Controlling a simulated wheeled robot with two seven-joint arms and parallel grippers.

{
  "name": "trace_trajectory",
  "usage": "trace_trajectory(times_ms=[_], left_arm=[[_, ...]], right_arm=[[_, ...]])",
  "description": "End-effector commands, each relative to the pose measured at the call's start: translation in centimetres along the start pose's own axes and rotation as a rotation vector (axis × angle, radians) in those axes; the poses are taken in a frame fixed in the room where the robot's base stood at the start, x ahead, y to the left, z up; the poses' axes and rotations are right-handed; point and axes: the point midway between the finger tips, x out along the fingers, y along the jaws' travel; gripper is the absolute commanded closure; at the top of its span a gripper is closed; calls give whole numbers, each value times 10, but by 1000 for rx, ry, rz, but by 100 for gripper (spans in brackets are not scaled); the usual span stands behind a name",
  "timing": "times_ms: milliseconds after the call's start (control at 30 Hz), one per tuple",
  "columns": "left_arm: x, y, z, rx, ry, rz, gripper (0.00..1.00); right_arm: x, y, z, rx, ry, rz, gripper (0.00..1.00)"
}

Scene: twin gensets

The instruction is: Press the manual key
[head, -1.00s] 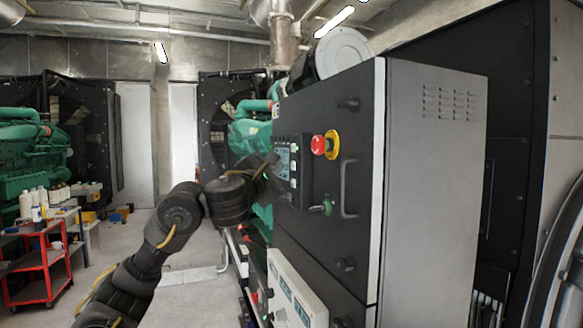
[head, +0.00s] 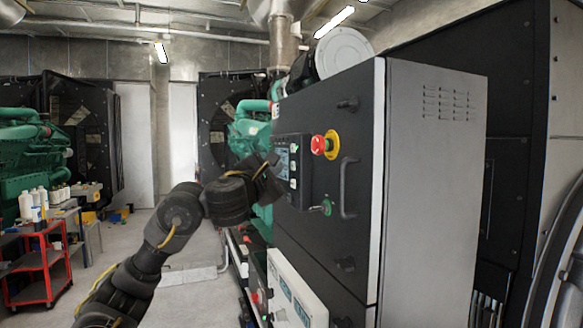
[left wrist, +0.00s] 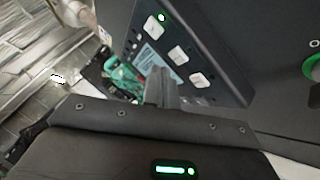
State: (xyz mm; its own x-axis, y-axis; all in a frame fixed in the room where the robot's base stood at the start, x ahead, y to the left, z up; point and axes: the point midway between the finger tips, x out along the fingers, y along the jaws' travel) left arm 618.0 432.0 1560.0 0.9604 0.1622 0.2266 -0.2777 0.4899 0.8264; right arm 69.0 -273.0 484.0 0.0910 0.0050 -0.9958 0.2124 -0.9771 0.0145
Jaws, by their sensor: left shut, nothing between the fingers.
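The control panel (head: 306,175) is a dark module on the black front of the grey cabinet, with a small screen and pale keys. In the left wrist view, three white keys (left wrist: 177,53) stand in a slanted row beside the screen (left wrist: 150,56). A green light glows by the uppermost key. The labels are too small to read, so I cannot tell which is the manual key. My left gripper (head: 275,160) is at the panel's left side; its shut fingers (left wrist: 160,85) point at the panel's lower part. Contact cannot be told. My right gripper is out of view.
A red emergency stop button (head: 318,145) on a yellow base sits right of the panel. A green-marked key switch (head: 327,207) and a door handle (head: 347,188) are close by. A red cart (head: 40,262) with bottles stands far left, with open floor between.

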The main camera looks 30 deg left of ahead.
Motion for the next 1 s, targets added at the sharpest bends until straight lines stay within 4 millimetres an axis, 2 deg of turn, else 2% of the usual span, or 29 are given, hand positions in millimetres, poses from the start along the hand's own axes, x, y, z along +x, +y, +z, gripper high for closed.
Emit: trace_trajectory(times_ms=[1000], left_arm=[[6,-4,5,0,0,0,100]], right_arm=[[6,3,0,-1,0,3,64]])
